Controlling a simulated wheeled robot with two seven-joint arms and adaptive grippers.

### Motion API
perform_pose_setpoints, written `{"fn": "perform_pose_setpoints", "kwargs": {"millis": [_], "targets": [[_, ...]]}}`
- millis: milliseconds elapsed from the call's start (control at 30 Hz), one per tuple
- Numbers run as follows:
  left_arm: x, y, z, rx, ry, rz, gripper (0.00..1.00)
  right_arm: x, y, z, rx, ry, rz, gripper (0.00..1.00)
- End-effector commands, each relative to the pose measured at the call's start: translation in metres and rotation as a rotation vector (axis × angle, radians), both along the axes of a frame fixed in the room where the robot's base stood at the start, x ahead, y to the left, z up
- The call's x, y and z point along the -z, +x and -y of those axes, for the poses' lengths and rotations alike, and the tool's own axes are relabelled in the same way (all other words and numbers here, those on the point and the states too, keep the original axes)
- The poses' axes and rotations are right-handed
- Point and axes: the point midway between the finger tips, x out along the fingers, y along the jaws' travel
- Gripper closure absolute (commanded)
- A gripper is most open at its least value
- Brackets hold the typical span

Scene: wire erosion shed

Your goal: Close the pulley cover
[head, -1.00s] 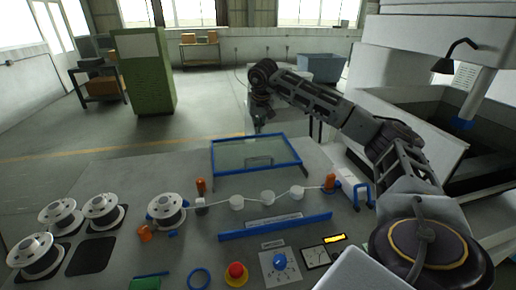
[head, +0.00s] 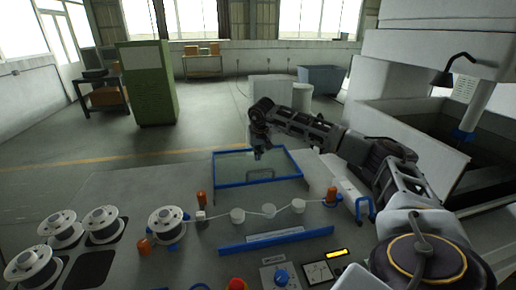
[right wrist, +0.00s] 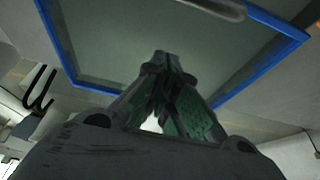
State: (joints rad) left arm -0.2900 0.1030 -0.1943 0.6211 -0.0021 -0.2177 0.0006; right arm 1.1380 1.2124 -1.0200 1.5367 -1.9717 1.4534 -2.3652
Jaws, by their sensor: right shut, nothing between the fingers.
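The pulley cover (head: 233,167) is a clear pane in a blue frame, standing open at the back of the bench, behind the pulleys. Its exact tilt is hard to tell. White pulleys (head: 237,216) with a wire over them sit uncovered in front of it. My right gripper (head: 257,156) is shut and empty, pointing down at the cover's upper edge. In the right wrist view, the shut fingers (right wrist: 163,58) overlap the pane, with the blue frame (right wrist: 262,72) around it; I cannot tell whether they touch. My left gripper is not in view.
Wire spools (head: 167,224) stand at the left of the bench. A blue bar (head: 276,240) lies in front of the pulleys, with a blue knob (head: 281,276) nearer. A blue handle (head: 365,209) and the white machine (head: 425,125) are at the right.

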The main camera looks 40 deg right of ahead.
Motion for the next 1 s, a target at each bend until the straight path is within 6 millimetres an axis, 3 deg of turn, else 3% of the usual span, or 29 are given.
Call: {"fn": "perform_pose_setpoints", "kwargs": {"millis": [133,700,1000], "targets": [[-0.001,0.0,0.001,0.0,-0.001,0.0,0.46,0.013,0.004,0.002,-0.001,0.0,-0.002,1.0],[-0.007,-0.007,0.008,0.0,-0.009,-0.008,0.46,0.018,-0.027,-0.014,0.0,-0.001,0.0,1.0],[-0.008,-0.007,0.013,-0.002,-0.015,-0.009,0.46,0.019,-0.032,-0.017,0.0,0.0,-0.001,1.0]]}}
